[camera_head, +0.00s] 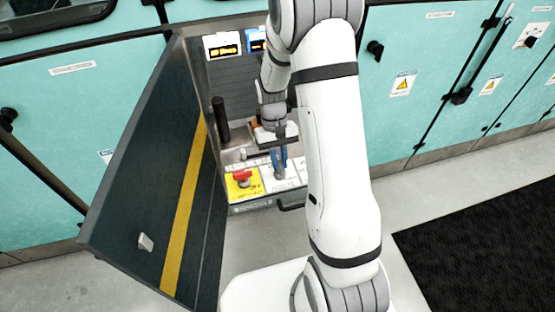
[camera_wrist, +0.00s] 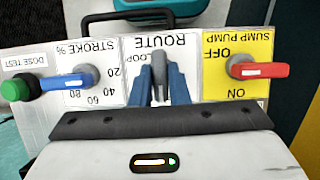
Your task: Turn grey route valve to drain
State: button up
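The grey route valve (camera_wrist: 159,68) is on the white ROUTE plate (camera_wrist: 195,50), which looks upside down in the wrist view. Its lever lies along the plate's up-down direction there. The word LOOP shows partly beside it; no drain mark can be read. My gripper (camera_wrist: 160,80) has its two blue fingers on either side of the grey lever, very close to it. I cannot tell whether they press on it. In the head view my gripper (camera_head: 280,168) points down at the panel and hides the valve.
The red sump pump handle (camera_wrist: 262,70) on its yellow plate and the blue stroke handle (camera_wrist: 66,80) flank the valve closely. A green dose test knob (camera_wrist: 14,90) is beyond. The open cabinet door (camera_head: 150,190) stands left of my arm. A black bar handle (camera_head: 291,207) is at the front.

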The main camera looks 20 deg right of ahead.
jog(key=o, duration=0.4)
jog(key=shift+o, duration=0.2)
jog(key=v, duration=0.7)
jog(key=shift+w+r, duration=0.2)
jog(key=shift+r, duration=0.15)
notch_tip(320, 180, up, 11)
jog(key=t+p, duration=0.2)
jog(key=t, duration=0.1)
send_over(282, 170)
jog(key=s+r+t+p, duration=0.2)
jog(key=s+r+t, duration=0.2)
jog(key=s+r, duration=0.3)
jog(key=s, duration=0.4)
jog(key=shift+s+a, duration=0.15)
jog(key=shift+s, duration=0.05)
